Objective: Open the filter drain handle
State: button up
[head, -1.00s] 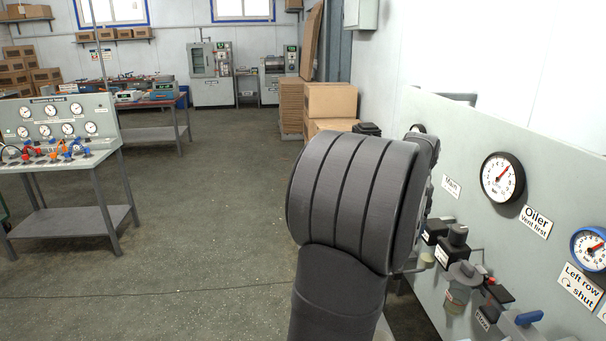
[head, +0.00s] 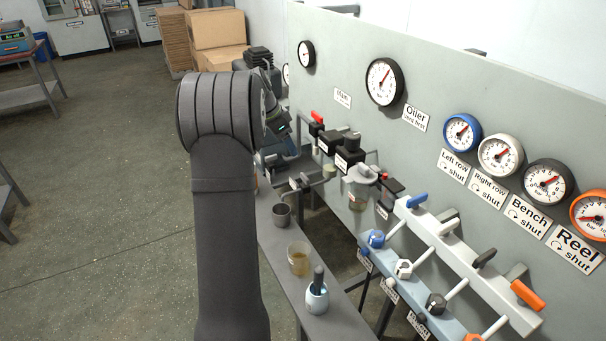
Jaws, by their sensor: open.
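The filter assembly, with dark block tops (head: 331,141), sits on the grey panel below the Main label. Its pale lower end (head: 330,171) shows beneath, with a thin rod leading left to a small dark fitting (head: 300,184) that looks like the drain handle. I cannot tell how the handle is turned. My gripper (head: 287,164) is beyond my large dark arm link, which hides part of it. It is open, close to the left of the filter's lower end. I cannot tell whether it touches the handle.
A dark cup (head: 282,214), a cup of yellowish liquid (head: 299,259) and a pale blue bottle (head: 317,296) stand on the narrow bench (head: 272,238). The oiler bowl (head: 358,192) and a rail with coloured levers (head: 470,262) lie to the right. Open floor lies left.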

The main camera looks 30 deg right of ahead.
aim_at(304, 176)
jog(key=x, duration=1.5)
jog(key=shift+f, duration=0.2)
jog(key=shift+c, duration=0.2)
jog(key=c, duration=1)
